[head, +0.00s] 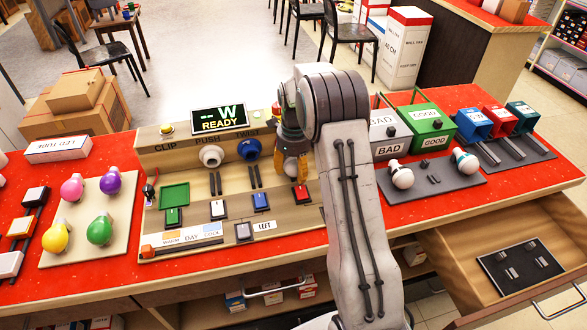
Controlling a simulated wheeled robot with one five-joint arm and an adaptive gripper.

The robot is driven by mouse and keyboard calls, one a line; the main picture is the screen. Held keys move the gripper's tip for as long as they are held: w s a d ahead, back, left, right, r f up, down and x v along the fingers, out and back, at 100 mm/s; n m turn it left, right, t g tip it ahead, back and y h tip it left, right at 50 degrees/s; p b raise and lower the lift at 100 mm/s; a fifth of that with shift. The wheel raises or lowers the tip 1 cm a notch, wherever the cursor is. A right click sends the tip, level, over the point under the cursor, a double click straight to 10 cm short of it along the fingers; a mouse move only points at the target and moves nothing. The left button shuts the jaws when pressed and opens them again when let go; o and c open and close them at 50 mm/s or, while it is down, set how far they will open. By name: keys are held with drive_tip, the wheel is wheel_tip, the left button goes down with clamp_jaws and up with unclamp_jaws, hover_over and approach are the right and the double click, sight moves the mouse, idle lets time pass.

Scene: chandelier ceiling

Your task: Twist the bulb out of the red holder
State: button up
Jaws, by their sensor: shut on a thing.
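My gripper (292,166) is at the right end of the tester board's row of holders, right of the blue holder (250,149). It is shut on what seems to be the bulb, but my gripper and arm hide nearly all of it. The red holder is hidden behind my gripper, so I cannot tell how the bulb sits in it. A red switch (302,194) lies just below my gripper. A white holder (210,155) is at the left of the row. The display (219,119) reads "W READY".
A pad with several coloured bulbs (80,240) lies at left. Right of my arm are a grey BAD bin (388,147), a green GOOD bin (432,139) and a grey tray (433,190) with two white bulbs. An open drawer (470,250) juts out at lower right.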

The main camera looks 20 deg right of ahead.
drive_tip(key=shift+r, duration=0.15)
idle(0.4)
drive_tip(key=shift+r+p, duration=3.15)
drive_tip(key=shift+r, duration=0.7)
drive_tip(key=shift+c, duration=0.2)
